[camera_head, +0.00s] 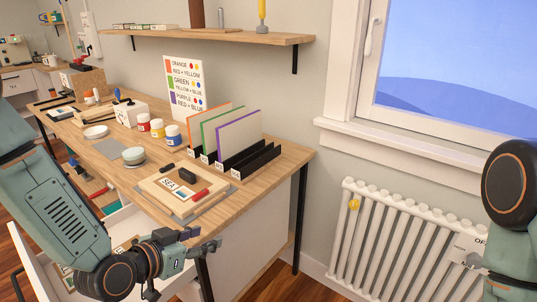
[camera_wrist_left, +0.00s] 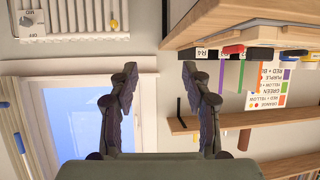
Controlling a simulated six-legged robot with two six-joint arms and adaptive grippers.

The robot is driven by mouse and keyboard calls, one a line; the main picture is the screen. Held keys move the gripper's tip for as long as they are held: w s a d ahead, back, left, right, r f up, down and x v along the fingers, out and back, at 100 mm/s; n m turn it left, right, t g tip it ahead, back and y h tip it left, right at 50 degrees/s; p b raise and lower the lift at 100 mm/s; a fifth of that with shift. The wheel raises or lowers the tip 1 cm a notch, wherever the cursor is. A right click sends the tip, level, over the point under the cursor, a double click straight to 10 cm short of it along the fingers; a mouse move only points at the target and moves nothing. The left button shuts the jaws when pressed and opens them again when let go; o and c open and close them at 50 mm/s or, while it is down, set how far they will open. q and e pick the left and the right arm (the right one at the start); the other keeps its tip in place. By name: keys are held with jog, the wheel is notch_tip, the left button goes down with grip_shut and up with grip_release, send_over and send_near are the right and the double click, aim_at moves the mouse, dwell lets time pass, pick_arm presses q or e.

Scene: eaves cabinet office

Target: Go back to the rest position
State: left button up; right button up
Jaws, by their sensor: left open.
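My left gripper (camera_head: 203,242) is in front of the desk's front edge, below the wooden tray with the SEAL label. It is open, and nothing shows between its fingers.
The wooden desk (camera_head: 118,172) holds paint jars, a color chart (camera_head: 185,88), upright panels in a black rack (camera_head: 250,160) and a seal tray (camera_head: 163,203). An open white drawer (camera_head: 28,262) is below. A radiator (camera_head: 400,235) stands under the window at right.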

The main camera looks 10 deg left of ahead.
pick_arm(q)
jog(key=s+f+n+g+y, duration=0.1)
jog(key=s+f+g, duration=0.3)
jog(key=s, duration=0.6)
jog(key=s+f+n+g+y, duration=0.2)
jog(key=s+f+g, duration=0.2)
jog(key=s+f, duration=0.4)
jog(key=s+f+n+g+y, duration=0.1)
jog(key=s+f+g, duration=0.3)
jog(key=s+f, duration=0.3)
jog(key=s, duration=0.5)
jog(key=shift+s+d+y, duration=0.2)
jog(key=shift+d+y, duration=0.05)
jog(key=shift+y, duration=0.05)
jog(key=shift+c, duration=1.1)
jog(key=shift+s, duration=0.1)
